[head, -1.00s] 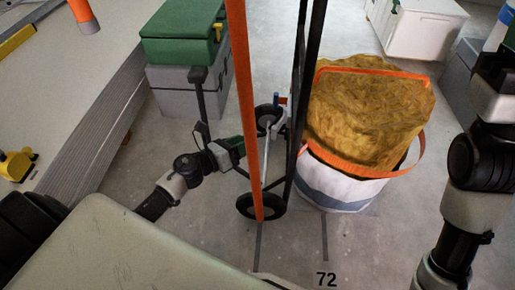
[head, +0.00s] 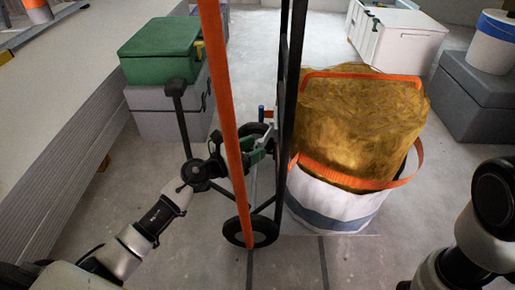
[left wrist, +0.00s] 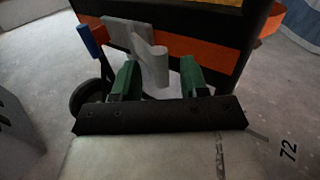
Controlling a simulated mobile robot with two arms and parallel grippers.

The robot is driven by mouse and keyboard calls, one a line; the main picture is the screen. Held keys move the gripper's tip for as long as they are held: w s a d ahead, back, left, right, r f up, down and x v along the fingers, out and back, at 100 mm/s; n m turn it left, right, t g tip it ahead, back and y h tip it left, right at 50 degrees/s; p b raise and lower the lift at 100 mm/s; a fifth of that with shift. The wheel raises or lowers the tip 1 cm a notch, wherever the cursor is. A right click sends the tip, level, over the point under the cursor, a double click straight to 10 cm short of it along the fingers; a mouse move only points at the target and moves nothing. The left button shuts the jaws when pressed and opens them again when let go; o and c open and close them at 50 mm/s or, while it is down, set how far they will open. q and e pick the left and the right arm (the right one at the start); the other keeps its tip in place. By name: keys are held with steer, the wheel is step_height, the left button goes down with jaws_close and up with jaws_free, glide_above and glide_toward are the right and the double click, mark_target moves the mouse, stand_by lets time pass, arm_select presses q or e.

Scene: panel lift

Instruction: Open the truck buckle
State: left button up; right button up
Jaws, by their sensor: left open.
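The hand truck stands upright in the head view, with a black post (head: 291,100), a long orange upright (head: 228,100) and dark wheels (head: 250,231). In the left wrist view, the grey buckle (left wrist: 153,62) sits in front of an orange strap (left wrist: 209,60), with a red and blue piece at its left. My left gripper (head: 258,150) is at the truck, partly behind the orange upright. Its green fingers (left wrist: 158,77) are open, and the buckle's grey lever shows between them. I cannot tell whether they touch it. My right gripper is out of view.
A white bag (head: 335,205) with yellow-brown filling stands close right of the truck. A green case (head: 160,50) rests on grey boxes (head: 170,98) at the left, beside stacked panels (head: 75,120). A white cooler (head: 400,38) stands at the back. The floor in front is clear.

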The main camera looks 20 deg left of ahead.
arm_select(q)
steer(key=shift+x, duration=0.8)
steer(key=shift+c, duration=0.4)
jaws_close()
